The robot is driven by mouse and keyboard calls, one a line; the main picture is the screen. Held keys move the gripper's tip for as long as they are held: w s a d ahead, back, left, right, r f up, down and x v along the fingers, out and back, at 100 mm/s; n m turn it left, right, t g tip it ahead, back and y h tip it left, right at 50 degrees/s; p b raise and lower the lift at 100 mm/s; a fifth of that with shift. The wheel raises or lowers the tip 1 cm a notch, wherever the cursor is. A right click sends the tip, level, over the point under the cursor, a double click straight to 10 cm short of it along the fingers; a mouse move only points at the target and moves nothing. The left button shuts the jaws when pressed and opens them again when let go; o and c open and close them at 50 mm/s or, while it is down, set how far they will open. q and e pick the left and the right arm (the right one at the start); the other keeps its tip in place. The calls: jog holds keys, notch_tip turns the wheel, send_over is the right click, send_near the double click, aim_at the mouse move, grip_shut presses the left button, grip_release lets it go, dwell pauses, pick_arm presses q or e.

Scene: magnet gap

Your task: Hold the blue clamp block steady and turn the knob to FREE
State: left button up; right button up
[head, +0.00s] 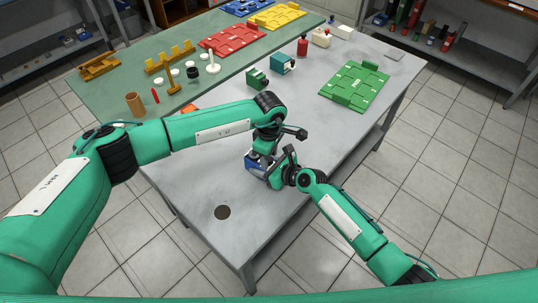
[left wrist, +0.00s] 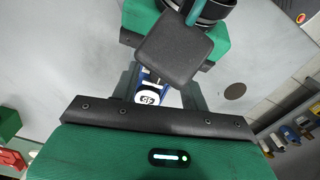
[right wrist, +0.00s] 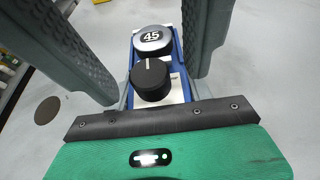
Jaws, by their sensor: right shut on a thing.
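The blue clamp block (head: 256,168) stands on the grey table, partly hidden by my arms. In the right wrist view it shows a white-topped disc marked 45 (right wrist: 151,38) and a round black knob (right wrist: 150,79) with a white pointer line. No FREE label is legible. My right gripper (right wrist: 152,82) is shut on the block, one finger on each side. My left gripper (head: 266,150) is over the block. Its fingers are apart in the left wrist view, with the block (left wrist: 147,97) seen between them; the knob is hidden there.
A green part (head: 257,79), a teal part (head: 283,65) and a green panel (head: 357,86) stand farther back. The green mat on the left holds several loose parts. The front of the table is mostly clear.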

pick_arm(q)
notch_tip(320, 180, up, 12)
dwell(0.6)
notch_tip(320, 180, down, 12)
jog(key=m, duration=0.3)
jog(key=shift+m, duration=0.3)
dwell(0.4)
